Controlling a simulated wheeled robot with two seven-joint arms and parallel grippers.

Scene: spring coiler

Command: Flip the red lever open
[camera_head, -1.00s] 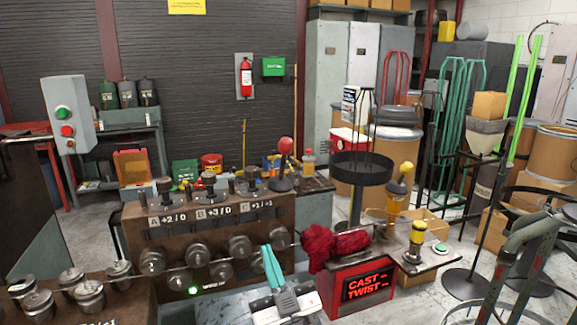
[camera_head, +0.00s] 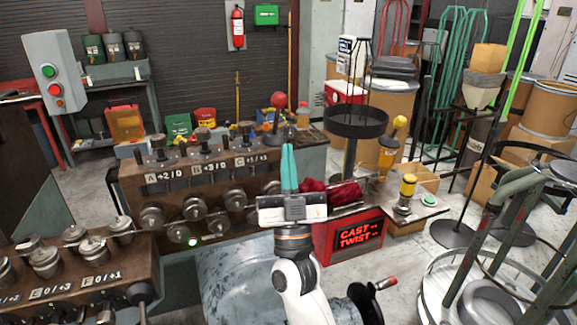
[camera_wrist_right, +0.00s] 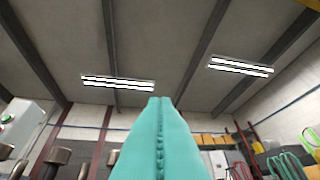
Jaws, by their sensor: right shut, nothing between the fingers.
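A lever with a red ball knob (camera_head: 278,100) stands upright at the far end of the brown lever console (camera_head: 150,190). My right gripper (camera_head: 288,150) has teal fingers pressed together and pointing up, with nothing between them. In the head view its tips show just below the red knob, apart from it; the depth gap is hard to tell. In the right wrist view the shut fingers (camera_wrist_right: 160,105) point towards the ceiling and no lever shows in front of them. My left gripper is out of view.
A red cloth (camera_head: 345,193) lies just right of my gripper, behind the red CAST TWIST sign box (camera_head: 350,238). A yellow-knobbed lever (camera_head: 399,122) and a black round tray (camera_head: 356,122) stand beyond. Metal knobs (camera_head: 193,209) line the console front.

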